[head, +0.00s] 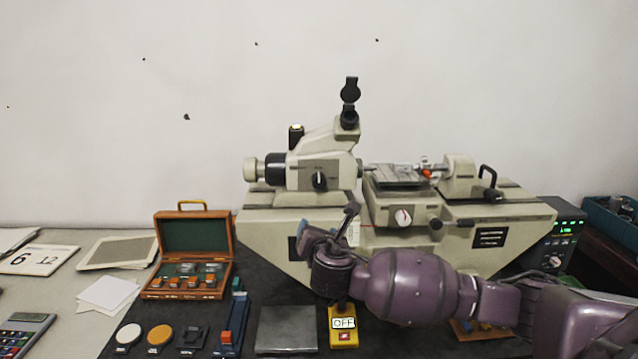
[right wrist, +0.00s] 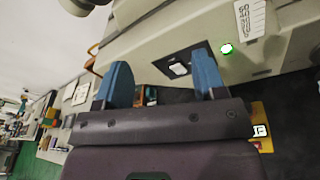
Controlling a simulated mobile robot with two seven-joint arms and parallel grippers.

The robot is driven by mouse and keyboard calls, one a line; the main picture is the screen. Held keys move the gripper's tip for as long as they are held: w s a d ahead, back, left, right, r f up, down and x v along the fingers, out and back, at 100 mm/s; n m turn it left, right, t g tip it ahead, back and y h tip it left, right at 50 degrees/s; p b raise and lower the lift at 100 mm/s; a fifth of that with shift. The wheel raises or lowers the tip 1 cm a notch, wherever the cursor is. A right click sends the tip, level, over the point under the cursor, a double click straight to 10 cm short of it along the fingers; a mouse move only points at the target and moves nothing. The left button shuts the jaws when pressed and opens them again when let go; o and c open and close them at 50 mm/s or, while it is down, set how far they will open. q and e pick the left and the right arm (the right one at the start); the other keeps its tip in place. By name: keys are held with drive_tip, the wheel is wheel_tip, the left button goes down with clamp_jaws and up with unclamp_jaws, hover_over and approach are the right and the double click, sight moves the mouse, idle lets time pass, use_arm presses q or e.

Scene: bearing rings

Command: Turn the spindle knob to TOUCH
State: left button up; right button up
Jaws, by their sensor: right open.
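The spindle knob appears to be the small black knob (head: 319,181) on the cream headstock of the machine (head: 280,222). A light pointer line shows on it, but the lettering around it is too small to read. My right gripper (head: 330,226) is in front of the machine's base, below the knob and apart from it. In the right wrist view its two blue fingers (right wrist: 161,62) are spread with nothing between them. The knob cannot be made out in that view. My left gripper is not in view.
A yellow switch box reading OFF (head: 343,337) stands below my right gripper. A grey plate (head: 287,330) and an open wooden case (head: 195,241) lie to the left. A white dial (head: 403,217) is on the machine's front. A control box (head: 557,243) stands at right.

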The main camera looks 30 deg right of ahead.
drive_tip(key=n+t+h, duration=0.1)
drive_tip(key=h, duration=0.1)
approach(320, 183)
drive_tip(key=s, duration=0.1)
use_arm(q)
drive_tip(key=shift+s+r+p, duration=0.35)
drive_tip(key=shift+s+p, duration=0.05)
drive_tip(key=shift+p, duration=0.45)
use_arm(e)
drive_tip(key=shift+a+x, duration=0.1)
drive_tip(key=shift+x, duration=2.5)
drive_tip(key=shift+a+x, duration=0.15)
drive_tip(key=shift+x, duration=2.45)
drive_tip(key=shift+w, duration=0.15)
drive_tip(key=c, duration=0.9)
